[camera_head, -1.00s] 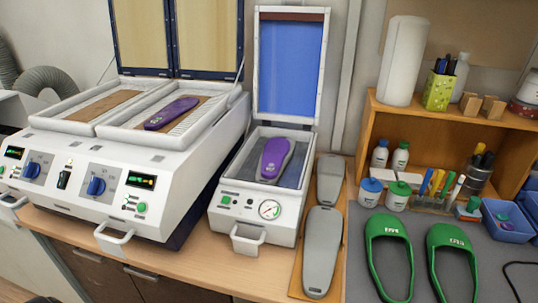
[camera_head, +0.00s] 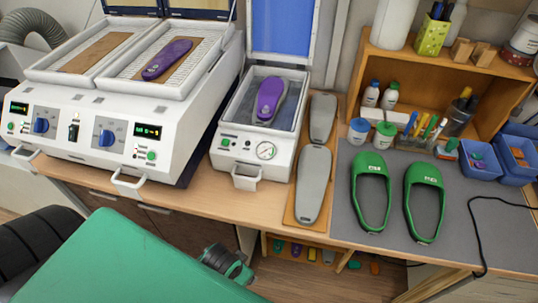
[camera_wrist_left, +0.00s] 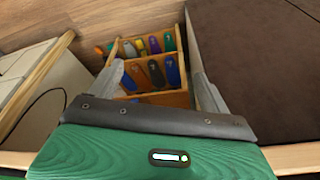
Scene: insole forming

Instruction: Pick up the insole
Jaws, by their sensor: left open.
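A purple insole (camera_head: 167,59) lies on the right-hand tray of the white two-tray heater. Another purple insole (camera_head: 270,99) lies on a form inside the open white press (camera_head: 262,150). My left gripper (camera_wrist_left: 155,65) is open in the left wrist view, with nothing between its grey fingers. Beyond the fingers, a wooden rack (camera_wrist_left: 165,99) holds several coloured insoles, apart from the gripper. My green left arm shows low in the head view, in front of the bench, away from both purple insoles. My right gripper is not in view.
The heater (camera_head: 180,125) and its lids fill the left of the bench. Two grey forms (camera_head: 313,185) lie on a wooden board right of the press. A shelf with bottles stands behind, and a black cable crosses the right.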

